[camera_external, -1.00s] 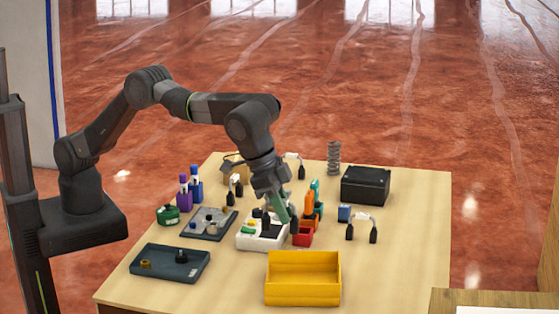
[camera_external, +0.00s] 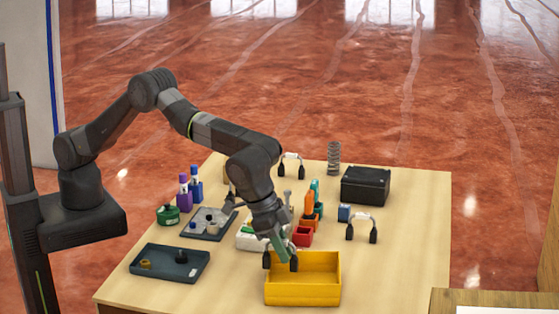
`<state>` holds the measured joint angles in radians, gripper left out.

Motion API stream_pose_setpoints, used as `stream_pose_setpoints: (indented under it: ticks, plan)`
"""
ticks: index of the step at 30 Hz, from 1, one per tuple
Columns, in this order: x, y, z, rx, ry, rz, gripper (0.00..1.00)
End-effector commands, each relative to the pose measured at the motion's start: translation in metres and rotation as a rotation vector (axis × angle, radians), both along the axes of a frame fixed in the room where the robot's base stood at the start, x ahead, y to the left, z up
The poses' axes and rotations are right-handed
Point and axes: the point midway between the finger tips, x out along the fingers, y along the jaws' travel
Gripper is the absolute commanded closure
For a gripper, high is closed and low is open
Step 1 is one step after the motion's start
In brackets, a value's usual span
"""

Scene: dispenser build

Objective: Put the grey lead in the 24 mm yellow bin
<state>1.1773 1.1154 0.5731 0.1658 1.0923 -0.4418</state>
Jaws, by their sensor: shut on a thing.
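My gripper (camera_external: 281,257) points down with pale green fingers, shut on a lead. The lead's two black ends (camera_external: 294,264) hang on either side of the fingers; its cable is mostly hidden, so I cannot make out its colour. The yellow bin (camera_external: 303,293) is an open box near the table's front edge. The gripper and lead are at the bin's back left corner. The left black end lies by the bin's left wall and the right one shows against its inside. I cannot tell how high they are above the rim.
A white tray (camera_external: 246,240) and a red bin (camera_external: 303,236) stand behind the yellow bin. A dark tray (camera_external: 170,264) lies left. Other leads stand at the right (camera_external: 361,226) and back (camera_external: 291,165). A black box (camera_external: 365,185) is back right. The table's right front is clear.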

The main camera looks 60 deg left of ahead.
Motion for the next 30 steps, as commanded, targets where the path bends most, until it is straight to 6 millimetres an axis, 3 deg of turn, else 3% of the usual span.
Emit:
stream_pose_setpoints:
  ticks: [3, 4, 6, 14, 19, 30]
  plan:
    - [0.0, 0.0, -0.004, 0.001, 0.001, 0.0, 1.0]
    - [0.0, 0.0, -0.005, 0.001, 0.001, 0.0, 0.8]
    - [0.0, 0.0, -0.004, 0.001, 0.001, 0.0, 0.73]
    - [0.0, 0.0, -0.002, 0.001, 0.001, 0.0, 0.73]
    - [-0.003, 0.003, 0.01, -0.001, 0.0, 0.0, 0.73]
    - [-0.024, 0.023, 0.081, -0.002, 0.0, -0.002, 0.73]
